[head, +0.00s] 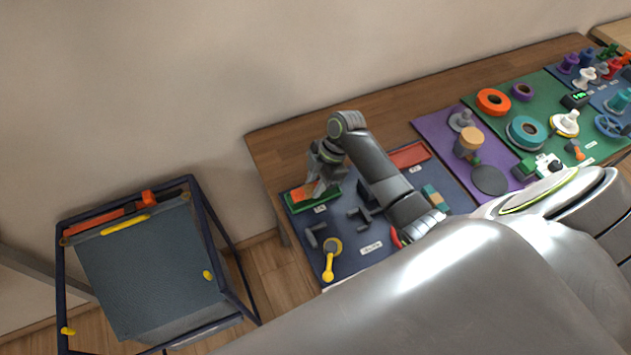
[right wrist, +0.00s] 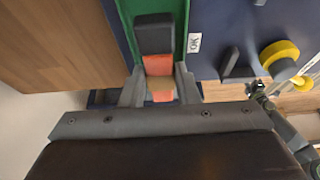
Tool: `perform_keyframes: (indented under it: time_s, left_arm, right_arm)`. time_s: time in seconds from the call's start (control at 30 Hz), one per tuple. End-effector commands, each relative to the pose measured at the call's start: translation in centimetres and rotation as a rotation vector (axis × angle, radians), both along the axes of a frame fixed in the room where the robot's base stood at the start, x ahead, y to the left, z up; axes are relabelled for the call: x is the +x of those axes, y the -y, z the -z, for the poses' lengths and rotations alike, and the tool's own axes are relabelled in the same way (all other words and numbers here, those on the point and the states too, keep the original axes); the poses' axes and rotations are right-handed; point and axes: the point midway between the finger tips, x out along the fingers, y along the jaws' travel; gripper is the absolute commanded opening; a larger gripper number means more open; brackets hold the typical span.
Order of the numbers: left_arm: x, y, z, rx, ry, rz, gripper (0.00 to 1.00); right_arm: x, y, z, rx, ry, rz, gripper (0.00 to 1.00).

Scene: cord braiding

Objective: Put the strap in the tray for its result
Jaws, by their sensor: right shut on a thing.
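My right gripper (head: 317,190) is at the green tray (head: 327,205) at the near-left corner of the table. In the right wrist view, the gripper (right wrist: 160,88) is shut on the strap (right wrist: 158,65), which is orange with a tan band and a dark grey end block. The strap lies over the green tray (right wrist: 183,18), lengthwise with it; I cannot tell whether it touches the floor. In the head view, orange of the strap (head: 301,194) shows within the green walls. A label reading OK stands beside the tray. A red tray (head: 410,155) lies farther right.
Dark posts (head: 362,214) and a yellow-handled crank (head: 330,258) stand on the blue mat near the green tray. Purple and green mats with spools (head: 493,101) lie to the right. A blue-framed cart (head: 150,265) stands left of the table. Bare wood (head: 275,150) lies behind the tray.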

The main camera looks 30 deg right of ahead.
Motion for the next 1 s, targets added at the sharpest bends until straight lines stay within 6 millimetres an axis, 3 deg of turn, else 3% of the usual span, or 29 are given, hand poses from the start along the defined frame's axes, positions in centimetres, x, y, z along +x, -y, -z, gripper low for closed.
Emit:
perform_keyframes:
  time_s: [0.47, 0.5, 0.63, 1.0]
  left_arm:
    - [-0.2, 0.0, 0.6, 0.0, -0.003, 0.0, 0.48]
    - [-0.2, 0.0, 0.6, 0.0, -0.003, 0.0, 0.48]
    - [-0.2, 0.0, 0.6, 0.0, -0.004, 0.0, 0.48]
    - [-0.3, 0.1, 0.2, -0.001, -0.005, -0.001, 0.48]
  right_arm:
    - [0.0, 0.0, 1.1, 0.0, 0.0, 0.0, 0.05]
    - [0.0, 0.0, 1.2, 0.0, -0.001, 0.0, 0.32]
    - [0.0, 0.0, 1.1, 0.0, -0.001, 0.0, 0.49]
    - [0.0, 0.0, 0.5, 0.0, 0.001, -0.001, 0.5]
